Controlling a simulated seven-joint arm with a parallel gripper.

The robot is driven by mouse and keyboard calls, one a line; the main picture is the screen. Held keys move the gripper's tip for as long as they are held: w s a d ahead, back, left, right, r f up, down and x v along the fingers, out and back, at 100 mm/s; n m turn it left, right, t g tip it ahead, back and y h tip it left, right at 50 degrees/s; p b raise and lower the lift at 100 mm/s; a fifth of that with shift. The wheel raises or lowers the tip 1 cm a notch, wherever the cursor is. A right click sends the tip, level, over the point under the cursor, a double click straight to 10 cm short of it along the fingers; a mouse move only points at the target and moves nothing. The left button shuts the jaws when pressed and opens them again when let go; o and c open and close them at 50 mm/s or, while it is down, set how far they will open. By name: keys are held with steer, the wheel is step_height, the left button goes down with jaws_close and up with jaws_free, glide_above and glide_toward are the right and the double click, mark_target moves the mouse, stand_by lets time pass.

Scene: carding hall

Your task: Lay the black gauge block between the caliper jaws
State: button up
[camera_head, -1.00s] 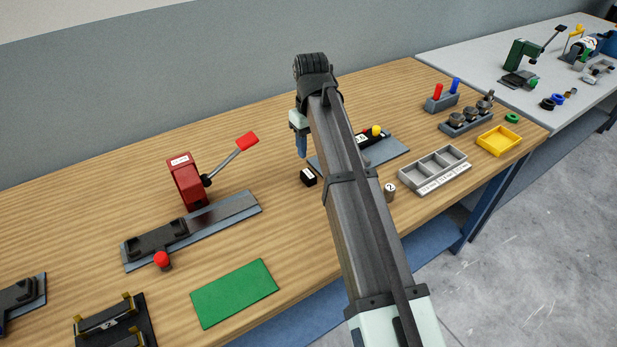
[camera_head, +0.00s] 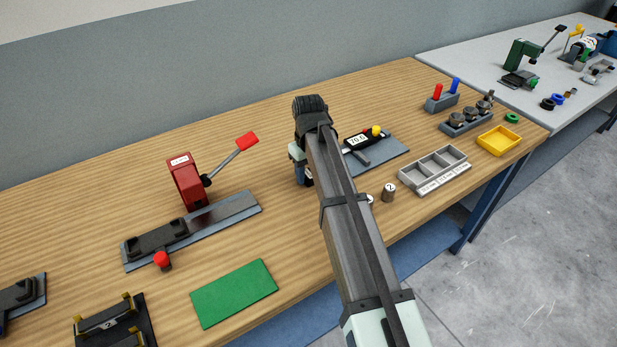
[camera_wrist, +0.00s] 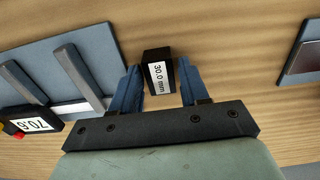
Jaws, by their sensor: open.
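The black gauge block is in the wrist view (camera_wrist: 155,58), with a white label reading 30.0 mm. It is on the wooden bench between the two blue fingers of my gripper (camera_wrist: 158,68). The fingers are open, one on either side of it. The caliper (camera_head: 360,140), with a yellow knob and a display, lies on a grey-blue plate to the right of my gripper. In the wrist view its spread jaws (camera_wrist: 77,76) show at the left, with nothing visible between them.
A red lever clamp (camera_head: 187,182) stands on a rail to the left. A green mat (camera_head: 234,293) lies in front. The bench behind my arm is clear.

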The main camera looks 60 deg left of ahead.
steer(key=shift+f, duration=0.25)
jaws_close()
steer(key=shift+r, duration=0.1)
stand_by(0.3)
step_height(320, 180, up, 9)
steer(key=shift+w+r, duration=0.1)
steer(key=r+m, duration=0.1)
steer(key=m, duration=0.1)
glide_above(351, 166)
steer(key=s, duration=0.2)
steer(key=shift+w+n, duration=1)
steer(key=shift+w, duration=0.05)
steer(key=shift+f, duration=4.55)
